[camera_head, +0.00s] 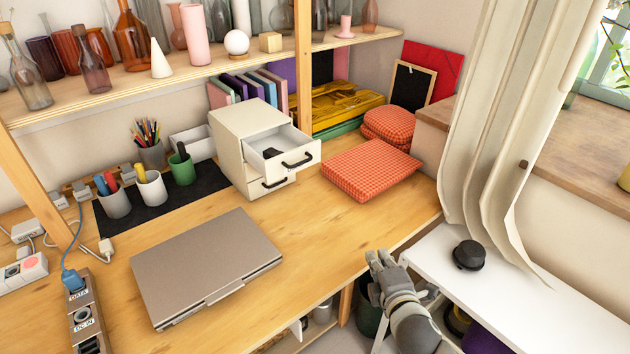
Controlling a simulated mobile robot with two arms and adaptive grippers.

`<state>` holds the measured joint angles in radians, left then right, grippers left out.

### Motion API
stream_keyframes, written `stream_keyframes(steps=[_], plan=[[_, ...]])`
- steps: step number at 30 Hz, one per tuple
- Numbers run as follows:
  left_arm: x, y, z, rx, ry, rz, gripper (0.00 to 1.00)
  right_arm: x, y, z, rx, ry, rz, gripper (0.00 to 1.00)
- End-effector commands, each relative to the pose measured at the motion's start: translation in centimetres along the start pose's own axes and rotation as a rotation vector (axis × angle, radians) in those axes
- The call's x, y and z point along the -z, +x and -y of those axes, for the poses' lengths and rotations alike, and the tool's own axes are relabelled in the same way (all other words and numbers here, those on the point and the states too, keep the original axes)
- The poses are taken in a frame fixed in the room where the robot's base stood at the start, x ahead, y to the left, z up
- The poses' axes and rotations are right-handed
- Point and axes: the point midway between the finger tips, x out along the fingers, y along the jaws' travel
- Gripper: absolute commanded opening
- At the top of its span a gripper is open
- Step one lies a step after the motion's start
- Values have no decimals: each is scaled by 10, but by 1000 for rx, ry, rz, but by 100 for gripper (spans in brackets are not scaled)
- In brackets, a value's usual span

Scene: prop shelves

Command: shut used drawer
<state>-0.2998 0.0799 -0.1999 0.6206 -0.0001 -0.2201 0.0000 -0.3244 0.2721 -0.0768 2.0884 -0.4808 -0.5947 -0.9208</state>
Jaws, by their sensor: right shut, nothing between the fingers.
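A small cream drawer cabinet (237,128) stands on the wooden desk. Its upper drawer (304,166) is pulled out toward the front right, and a dark object (271,153) lies inside it. The lower drawer (256,187) sits much further in, under the open one. Both have black handles. My right gripper (381,260) is at the desk's front edge, below and to the right of the cabinet. It is shut and empty, well apart from the open drawer. My left gripper is not in view.
A red checkered cushion (370,169) lies right of the open drawer. A closed laptop (205,265) lies in front of the cabinet. Pen cups (152,189) stand to its left. A white table (510,300) with a black knob-like object (468,255) is at right. A curtain (505,120) hangs above it.

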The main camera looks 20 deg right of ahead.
Motion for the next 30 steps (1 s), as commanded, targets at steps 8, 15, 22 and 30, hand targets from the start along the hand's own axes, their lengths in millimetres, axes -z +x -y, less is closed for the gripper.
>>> stream_keyframes(steps=[8, 15, 22, 30], plan=[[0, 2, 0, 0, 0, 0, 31, 14, 28, -76, -386, -683, -53, 0], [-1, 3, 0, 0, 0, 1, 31, 43, 32, -110, -702, -1276, -54, 0], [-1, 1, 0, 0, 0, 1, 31, 54, 33, -115, -797, -1446, -50, 0], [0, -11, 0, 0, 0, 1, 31, 72, 59, -134, -798, -1441, -49, 0]])
